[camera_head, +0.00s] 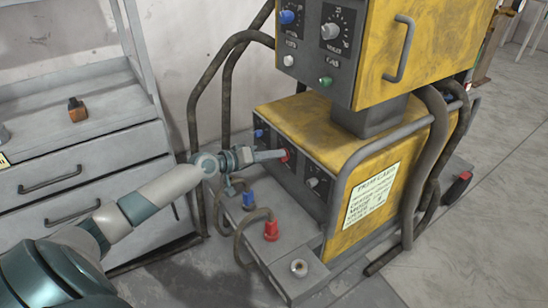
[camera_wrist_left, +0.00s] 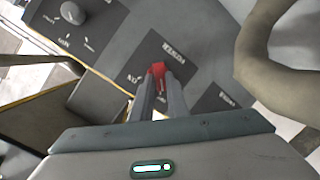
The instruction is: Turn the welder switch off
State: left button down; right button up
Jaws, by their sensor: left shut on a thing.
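The welder (camera_head: 290,113) is a worn yellow machine with dark front panels, standing right of centre in the head view. Its red switch (camera_head: 285,155) is on the lower front panel. The red switch also shows in the left wrist view (camera_wrist_left: 158,70), on a dark plate with lettering that seems to read POWER, with ON beside it. My left gripper (camera_head: 280,155) reaches the panel from the left, its fingers closed on the red switch. In the left wrist view the two fingertips (camera_wrist_left: 158,80) stand on either side of it and hide its lower part. My right gripper is not in view.
A grey drawer cabinet (camera_head: 90,150) stands at the left with a small brown-orange item (camera_head: 77,110) on top. Thick hoses (camera_head: 228,80) loop beside the welder. A red connector (camera_head: 271,230) and a blue connector (camera_head: 248,200) sit on the low grey ledge below the panel.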

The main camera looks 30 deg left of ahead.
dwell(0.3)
pick_arm(q)
jog(key=c, duration=1.7)
grip_release()
